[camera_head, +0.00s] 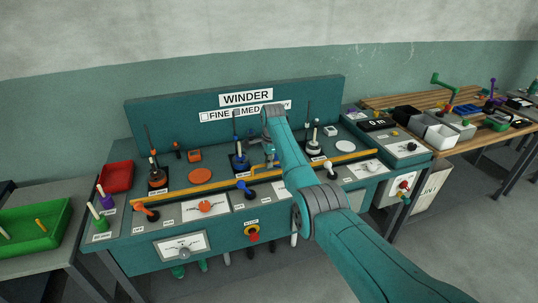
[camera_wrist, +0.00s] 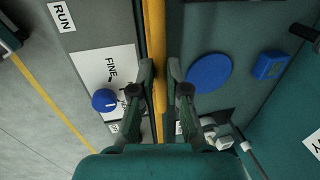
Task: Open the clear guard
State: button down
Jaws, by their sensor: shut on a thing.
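A long yellow bar (camera_head: 200,189) runs along the front of the teal winder console. In the wrist view, the yellow bar (camera_wrist: 154,28) passes between the two fingers of my gripper (camera_wrist: 160,72), which is shut on it. In the head view, my gripper (camera_head: 274,160) is at the middle of the console and partly hidden by my arm. I cannot make out a clear panel or its edges in either view, nor whether the bar belongs to it.
Upright spindles, including a blue one (camera_head: 240,160), stand behind the bar. A blue disc (camera_wrist: 209,71) and a blue knob (camera_wrist: 104,100) lie on either side of my fingers. A red tray (camera_head: 115,177) is at the console's left end. A wooden bench (camera_head: 400,100) stands right.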

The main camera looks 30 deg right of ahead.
jog(key=shift+f, duration=0.15)
jog(key=c, duration=1.2)
grip_release()
jog(key=r, duration=0.4)
jog(key=s+r, duration=0.1)
jog(key=r, duration=0.3)
jog(key=s+r, duration=0.1)
jog(key=r, duration=0.2)
jog(key=shift+s+a+r, duration=0.1)
jog(key=shift+a+r, duration=0.3)
